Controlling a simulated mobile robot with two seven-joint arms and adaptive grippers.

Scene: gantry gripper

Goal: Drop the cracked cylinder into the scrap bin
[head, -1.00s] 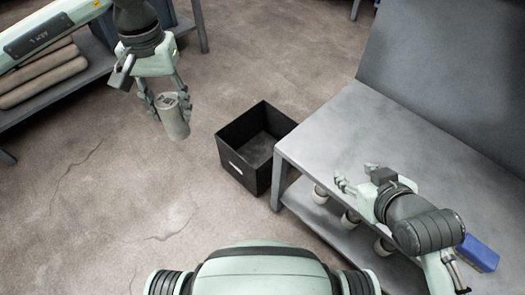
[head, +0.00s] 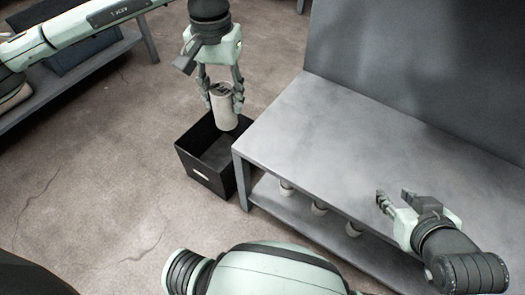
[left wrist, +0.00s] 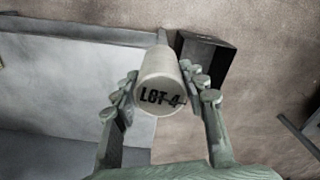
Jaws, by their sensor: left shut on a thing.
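My left gripper (head: 222,98) is shut on a pale grey cylinder (head: 224,110), held upright in the air. Dark marks show at the cylinder's top in the head view. In the left wrist view the cylinder (left wrist: 160,84) sits between the fingers with "LOT 4" lettering facing the camera. The scrap bin (head: 193,163), a black open box with a white label, stands on the floor. My right gripper (head: 388,197) is open and empty over the table.
A grey metal table (head: 300,125) with a tall back panel stands right of the bin, close to it. Several pale round objects (head: 319,208) sit on its lower shelf. Another shelf unit (head: 80,80) is at the upper left. Cracked floor (head: 90,190) is clear at left.

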